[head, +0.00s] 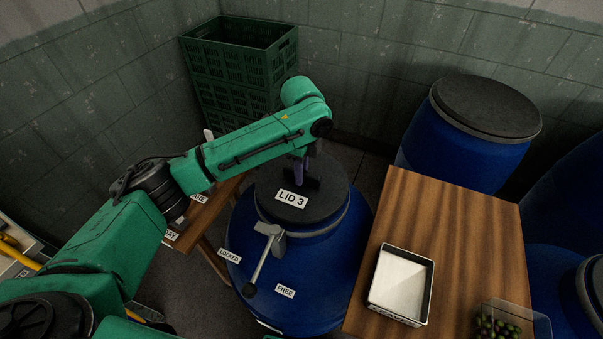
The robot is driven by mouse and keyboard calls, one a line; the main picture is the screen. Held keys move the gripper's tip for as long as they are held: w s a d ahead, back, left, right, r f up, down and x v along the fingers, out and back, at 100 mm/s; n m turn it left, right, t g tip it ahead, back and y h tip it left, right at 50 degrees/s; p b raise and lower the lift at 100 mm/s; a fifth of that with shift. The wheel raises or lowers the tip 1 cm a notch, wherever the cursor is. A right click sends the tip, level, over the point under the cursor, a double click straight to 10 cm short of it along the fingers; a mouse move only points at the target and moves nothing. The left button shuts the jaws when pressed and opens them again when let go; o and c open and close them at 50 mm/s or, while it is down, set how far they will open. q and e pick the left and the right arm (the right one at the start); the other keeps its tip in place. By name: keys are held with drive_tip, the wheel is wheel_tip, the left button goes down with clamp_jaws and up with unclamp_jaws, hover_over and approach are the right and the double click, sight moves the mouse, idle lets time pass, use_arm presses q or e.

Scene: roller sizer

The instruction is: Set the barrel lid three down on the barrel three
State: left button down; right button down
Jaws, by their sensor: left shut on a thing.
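The barrel lid three (327,197) is a dark round disc with a white "LID 3" label. It lies at the top of the blue barrel three (322,270), roughly level over its mouth. I cannot tell whether it is fully seated. My left gripper (301,183) reaches down from above and is shut on the lid near its middle; the fingertips are partly hidden by the arm. A grey clamp lever (265,258) hangs at the barrel's front, between the "LOCKED" label (229,256) and the "FREE" label (285,291). My right gripper is not in view.
A wooden table (455,220) stands right of the barrel, with a white tray (401,286) and a clear box of olives (515,325). Another lidded blue barrel (465,140) stands behind. Green crates (238,60) are stacked at the back left. A wooden surface (205,213) is at left.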

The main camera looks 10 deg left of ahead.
use_arm(q)
drive_tip(key=shift+w+d+f, duration=0.1)
drive_tip(key=shift+f, duration=0.55)
drive_tip(key=shift+f, duration=0.35)
drive_tip(key=shift+f, duration=0.2)
drive_tip(key=c, duration=0.8)
unclamp_jaws()
drive_tip(key=shift+o, duration=0.2)
